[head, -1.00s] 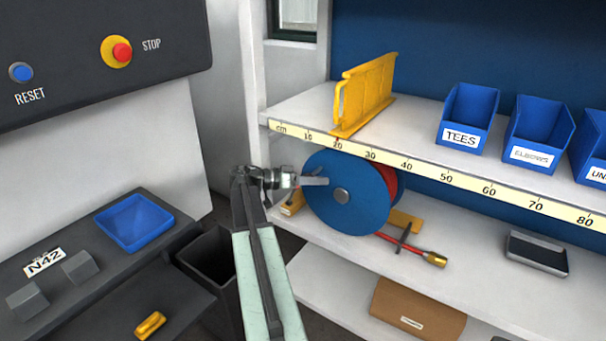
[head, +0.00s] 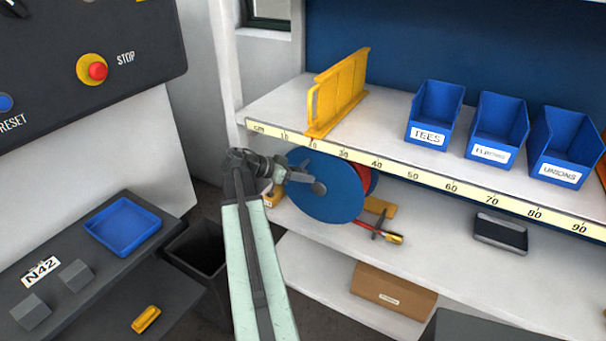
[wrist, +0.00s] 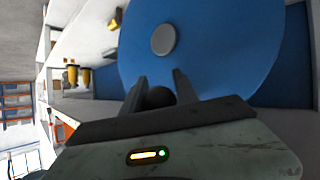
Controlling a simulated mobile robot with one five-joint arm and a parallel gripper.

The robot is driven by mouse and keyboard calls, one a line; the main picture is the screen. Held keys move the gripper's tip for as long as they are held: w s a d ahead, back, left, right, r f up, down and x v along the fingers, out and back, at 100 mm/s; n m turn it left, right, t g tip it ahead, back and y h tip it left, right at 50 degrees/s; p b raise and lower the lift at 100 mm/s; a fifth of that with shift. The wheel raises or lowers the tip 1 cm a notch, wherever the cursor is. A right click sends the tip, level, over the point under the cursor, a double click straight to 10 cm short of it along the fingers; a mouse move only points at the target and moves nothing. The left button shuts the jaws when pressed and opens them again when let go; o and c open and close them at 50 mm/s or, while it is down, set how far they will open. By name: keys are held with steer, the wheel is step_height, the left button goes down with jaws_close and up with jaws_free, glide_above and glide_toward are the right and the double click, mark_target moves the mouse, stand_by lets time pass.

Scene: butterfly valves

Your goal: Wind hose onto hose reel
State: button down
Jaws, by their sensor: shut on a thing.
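The hose reel is a blue disc (head: 325,208) with a grey hub, standing on the shelf under the ruler edge. Red hose (head: 362,172) shows wound behind the disc. A short red length (head: 362,224) lies on the shelf and ends in a brass-coloured fitting (head: 394,238). My gripper (head: 300,177) is at the disc's near face, left of the hub. In the wrist view my gripper (wrist: 160,88) has its fingers on either side of a dark round knob (wrist: 159,98) and is shut on it. The blue disc (wrist: 215,45) and hub (wrist: 164,39) show beyond; the fingers partly hide the knob.
The upper shelf (head: 395,160) overhangs the reel and carries a yellow rack (head: 337,95) and blue bins (head: 436,115). A dark tray (head: 500,233) lies to the right on the reel's shelf. A dark bin (head: 203,252) stands left of my arm.

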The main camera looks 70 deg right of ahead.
steer(key=shift+d+r, duration=0.25)
steer(key=shift+r, duration=0.05)
steer(key=c, duration=1.1)
jaws_free()
steer(key=shift+o, duration=0.8)
steer(key=shift+a, duration=0.15)
steer(key=p+v, duration=0.3)
steer(key=v, duration=0.4)
steer(key=shift+w+a, duration=0.25)
steer(key=shift+r, duration=0.1)
